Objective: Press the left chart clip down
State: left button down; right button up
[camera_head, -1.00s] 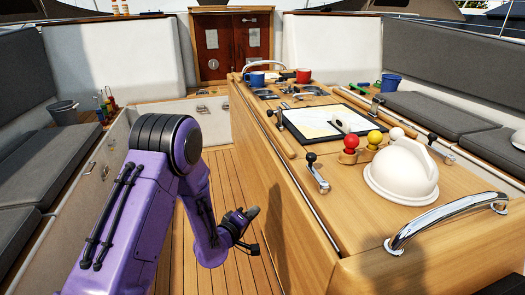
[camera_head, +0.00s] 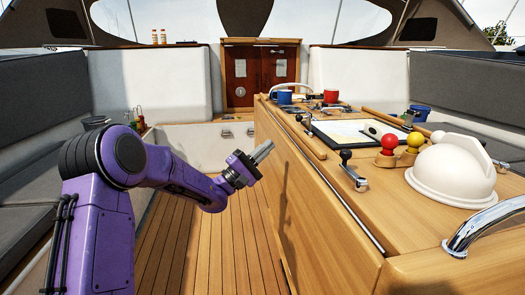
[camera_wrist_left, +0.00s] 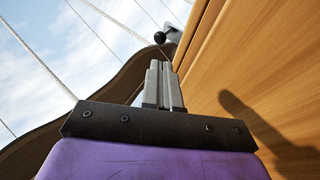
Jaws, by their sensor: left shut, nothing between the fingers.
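The chart board (camera_head: 345,133) lies on top of the wooden console, with a pale chart on it. A small metal clip (camera_head: 306,121) sits at its left edge; it is too small to tell whether it is raised or down. My left gripper (camera_head: 264,152) is shut and empty, beside the console's left side wall, below the top edge and nearer than the clip. Its fingers point up and to the right. In the left wrist view the shut fingers (camera_wrist_left: 163,85) point along the wood panel; I cannot make out the clip there. My right gripper is not in view.
A lever with a black knob (camera_head: 349,168) stands on the console's near left edge. Red (camera_head: 389,142) and yellow (camera_head: 414,140) knobs and a white dome (camera_head: 452,175) are to the right. A wooden rail (camera_head: 303,137) runs along the left edge. The floor (camera_head: 185,250) is clear.

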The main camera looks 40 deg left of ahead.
pick_arm(q)
jog(key=x, duration=0.9)
jog(key=shift+w+p, duration=0.2)
jog(key=shift+p, duration=0.1)
jog(key=shift+r, duration=0.1)
